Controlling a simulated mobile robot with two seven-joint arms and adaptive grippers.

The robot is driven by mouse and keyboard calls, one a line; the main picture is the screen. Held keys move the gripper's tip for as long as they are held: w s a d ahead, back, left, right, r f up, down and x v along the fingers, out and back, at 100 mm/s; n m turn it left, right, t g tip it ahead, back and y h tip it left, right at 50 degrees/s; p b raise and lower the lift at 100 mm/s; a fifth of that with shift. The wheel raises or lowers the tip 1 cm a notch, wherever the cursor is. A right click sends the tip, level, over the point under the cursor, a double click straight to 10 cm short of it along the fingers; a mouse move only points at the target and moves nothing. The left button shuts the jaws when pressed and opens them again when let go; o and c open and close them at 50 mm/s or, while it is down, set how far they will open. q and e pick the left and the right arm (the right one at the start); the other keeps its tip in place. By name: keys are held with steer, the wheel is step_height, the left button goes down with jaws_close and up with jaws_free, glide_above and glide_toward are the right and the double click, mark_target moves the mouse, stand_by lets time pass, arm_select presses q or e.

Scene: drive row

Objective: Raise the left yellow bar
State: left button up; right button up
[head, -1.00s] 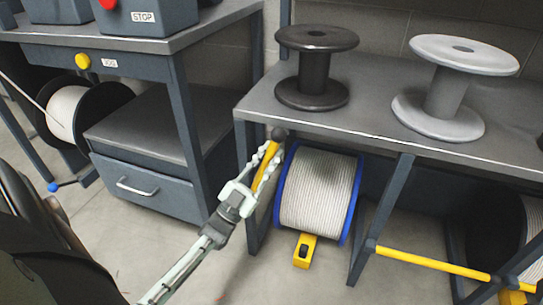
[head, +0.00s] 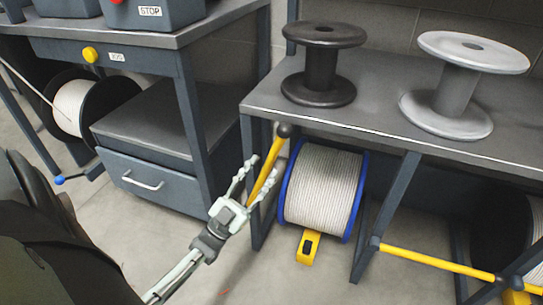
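The left yellow bar (head: 265,179) stands steeply tilted beside the front left leg of the right bench, with a dark ball knob (head: 284,130) at its upper end. My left gripper (head: 268,164) reaches up from below with one finger on each side of the bar. The fingers are spread, with gaps showing between them and the bar. The bar's lower end is hidden behind the gripper. A second yellow bar (head: 437,262) lies low across the right bay. My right gripper is not in view.
A blue-rimmed rope reel (head: 322,187) sits just right of the bar, with a yellow block (head: 308,247) below it. A dark spool (head: 320,65) and a grey spool (head: 458,88) stand on the bench (head: 375,112). A drawer cabinet (head: 145,188) is left.

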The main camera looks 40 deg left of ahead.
arm_select(q)
steer(key=v, duration=0.6)
steer(key=shift+r, duration=0.1)
stand_by(0.3)
